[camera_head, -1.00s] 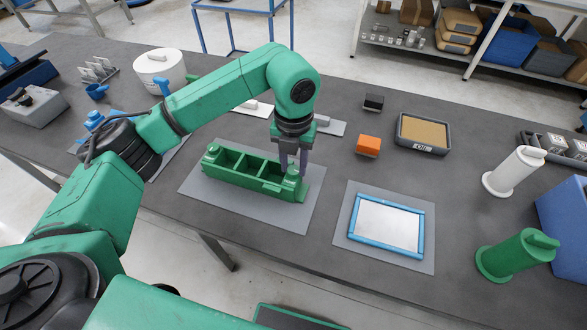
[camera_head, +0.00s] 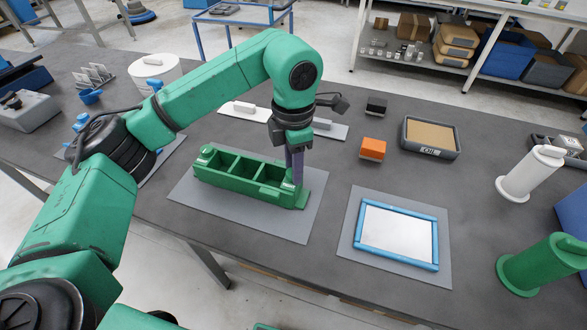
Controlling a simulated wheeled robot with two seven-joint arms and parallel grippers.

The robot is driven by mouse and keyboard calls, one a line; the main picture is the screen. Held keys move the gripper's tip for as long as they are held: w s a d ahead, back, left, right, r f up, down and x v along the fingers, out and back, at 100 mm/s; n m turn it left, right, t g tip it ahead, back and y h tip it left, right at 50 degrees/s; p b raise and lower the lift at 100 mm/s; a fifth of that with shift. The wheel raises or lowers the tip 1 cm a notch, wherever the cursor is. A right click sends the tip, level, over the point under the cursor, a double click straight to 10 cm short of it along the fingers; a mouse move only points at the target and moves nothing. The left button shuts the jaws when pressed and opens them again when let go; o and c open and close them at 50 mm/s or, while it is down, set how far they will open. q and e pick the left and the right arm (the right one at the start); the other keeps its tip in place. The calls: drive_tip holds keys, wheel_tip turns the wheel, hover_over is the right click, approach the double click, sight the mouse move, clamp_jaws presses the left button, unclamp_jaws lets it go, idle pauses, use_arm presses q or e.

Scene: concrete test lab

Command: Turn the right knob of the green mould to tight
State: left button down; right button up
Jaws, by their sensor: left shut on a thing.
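The green mould (camera_head: 236,186) is a long green tray with several open compartments. It lies on a grey mat (camera_head: 296,228) on the dark table. Its left knob (camera_head: 207,151) stands at the far left end. Its right knob (camera_head: 288,186) is at the right end, mostly hidden by my left gripper. My left gripper (camera_head: 294,178) comes down from above onto that knob and is shut on it, with its fingers seen nearly edge-on. The knob's exact angle cannot be told. My right gripper is not in view.
A blue-framed white panel (camera_head: 399,231) lies on a mat to the right. Behind are an orange block (camera_head: 373,149), a black block (camera_head: 376,106) and an oil tray (camera_head: 431,137). White (camera_head: 530,174) and green (camera_head: 540,264) cylinders stand at the right.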

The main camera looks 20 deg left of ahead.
use_arm(q)
drive_tip(key=m+b, duration=0.1)
drive_tip(key=m, duration=0.2)
drive_tip(key=shift+m, duration=1.4)
drive_tip(key=c, duration=0.5)
unclamp_jaws()
wheel_tip(320, 180, up, 15)
drive_tip(key=shift+f+p, duration=0.15)
drive_tip(key=shift+p, duration=0.85)
